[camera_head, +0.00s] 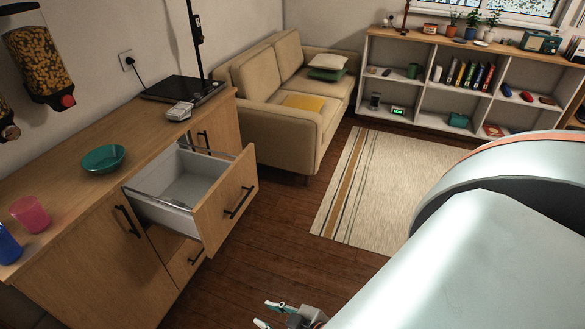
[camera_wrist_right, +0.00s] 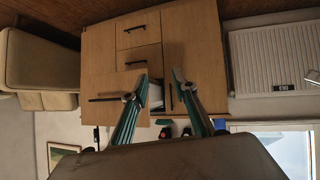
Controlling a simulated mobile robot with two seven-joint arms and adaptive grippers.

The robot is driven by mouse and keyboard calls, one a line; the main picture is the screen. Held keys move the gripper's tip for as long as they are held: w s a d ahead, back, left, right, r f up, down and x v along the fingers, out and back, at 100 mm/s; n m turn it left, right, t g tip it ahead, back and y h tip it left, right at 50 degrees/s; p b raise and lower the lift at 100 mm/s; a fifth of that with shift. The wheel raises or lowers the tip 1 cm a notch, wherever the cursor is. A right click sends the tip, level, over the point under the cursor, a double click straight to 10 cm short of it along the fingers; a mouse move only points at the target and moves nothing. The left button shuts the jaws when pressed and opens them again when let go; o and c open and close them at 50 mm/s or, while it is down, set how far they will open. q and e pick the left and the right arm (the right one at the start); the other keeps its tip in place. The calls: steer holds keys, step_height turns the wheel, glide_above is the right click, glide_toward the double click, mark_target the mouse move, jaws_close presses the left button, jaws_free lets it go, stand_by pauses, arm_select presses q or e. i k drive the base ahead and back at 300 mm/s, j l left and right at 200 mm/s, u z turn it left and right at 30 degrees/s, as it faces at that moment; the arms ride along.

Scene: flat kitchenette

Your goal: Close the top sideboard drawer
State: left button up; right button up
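The top sideboard drawer (camera_head: 226,199) is pulled far out of the wooden sideboard (camera_head: 95,245). Its pale interior is empty where it shows. Its front has a dark bar handle (camera_head: 239,202). My right gripper (camera_head: 268,314) is low at the bottom edge of the head view, in front of the drawer and apart from it. In the right wrist view, which is upside down, the two fingers (camera_wrist_right: 160,76) are spread with nothing between them. The open drawer's front (camera_wrist_right: 115,82) shows beyond them. My left gripper is not in view.
A green bowl (camera_head: 104,158), a pink cup (camera_head: 30,214) and a blue cup (camera_head: 8,244) stand on the sideboard top. A beige sofa (camera_head: 285,122) and a striped rug (camera_head: 385,185) lie beyond. The wooden floor (camera_head: 255,260) before the drawer is clear.

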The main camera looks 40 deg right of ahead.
mark_target(218, 191)
steer(key=i+z, duration=0.1)
steer(key=z, duration=0.25)
steer(key=j+z, duration=0.15)
steer(key=z, duration=0.2)
steer(key=i+j+z, duration=0.1)
steer(key=z, duration=0.3)
steer(key=i+j, duration=0.25)
steer(key=i+j+u, duration=0.1)
steer(key=i, duration=0.4)
steer(key=i+j, duration=0.35)
